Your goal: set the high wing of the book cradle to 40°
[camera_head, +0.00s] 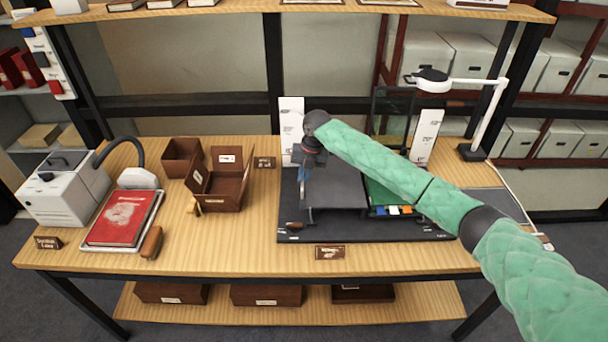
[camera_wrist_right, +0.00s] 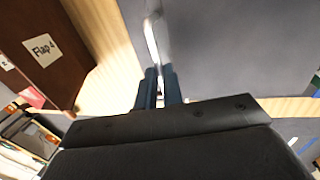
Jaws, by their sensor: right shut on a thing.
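The book cradle stands on a black base board (camera_head: 350,237) on the table. Its grey wing (camera_head: 338,188) is raised over the board, left of a green part (camera_head: 378,193); I take it for the high wing. My right gripper (camera_head: 304,176) is at this wing's left edge. In the right wrist view its blue fingers (camera_wrist_right: 160,84) are shut on a thin pale bar (camera_wrist_right: 152,38) along the grey wing's edge (camera_wrist_right: 230,45). My arm hides part of the cradle. The wing's angle cannot be read. My left gripper is not in view.
White cards (camera_head: 291,118) stand behind the cradle; their marks are too small to read. An open brown box (camera_head: 222,190) is close on the left, also in the wrist view (camera_wrist_right: 45,50).

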